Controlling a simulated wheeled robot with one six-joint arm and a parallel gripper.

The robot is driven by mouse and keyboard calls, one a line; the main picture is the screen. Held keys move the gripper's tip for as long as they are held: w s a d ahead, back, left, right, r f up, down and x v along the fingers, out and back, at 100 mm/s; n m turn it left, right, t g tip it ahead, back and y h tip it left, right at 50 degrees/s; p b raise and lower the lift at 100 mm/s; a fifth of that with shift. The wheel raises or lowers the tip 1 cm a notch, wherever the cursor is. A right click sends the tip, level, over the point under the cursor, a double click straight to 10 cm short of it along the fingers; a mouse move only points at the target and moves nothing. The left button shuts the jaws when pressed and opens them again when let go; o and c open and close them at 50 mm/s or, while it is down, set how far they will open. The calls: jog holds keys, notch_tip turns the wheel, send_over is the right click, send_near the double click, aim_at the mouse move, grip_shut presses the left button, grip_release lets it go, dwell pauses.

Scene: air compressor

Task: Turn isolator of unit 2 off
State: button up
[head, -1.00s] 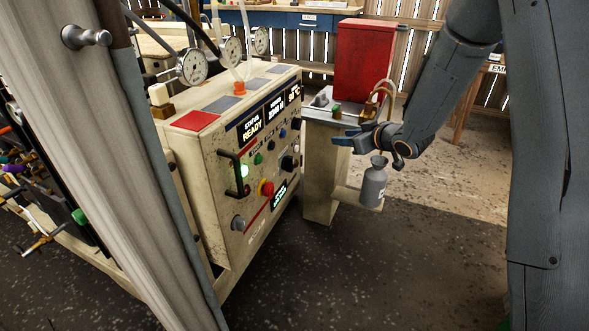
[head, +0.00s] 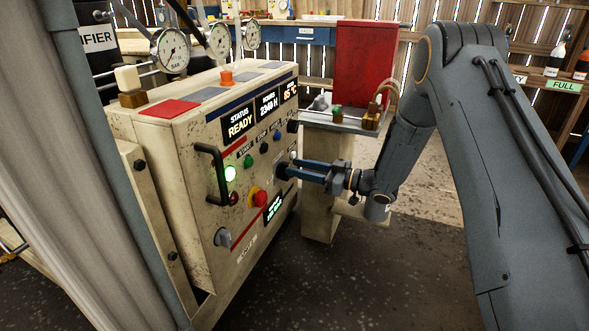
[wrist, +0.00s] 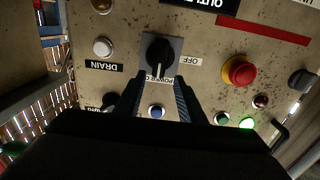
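A black rotary knob (wrist: 158,52) on a grey plate sits on the compressor's control panel (head: 205,265). The knob's pale mark points down in the wrist view, towards a partly readable label. An OFF label (wrist: 190,62) lies to its right there. In the wrist view my gripper (wrist: 157,88) is open, with its two dark fingers spread and their tips near the knob's lower sides. I cannot tell whether they touch it.
A red emergency-type button (head: 258,198), a lit green button (head: 230,173), a grey knob (head: 223,237) and a protruding black handle (head: 212,175) are on the panel. A red box (head: 365,65) stands behind on a side bench. Open floor lies in front.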

jog(key=shift+x, duration=1.3)
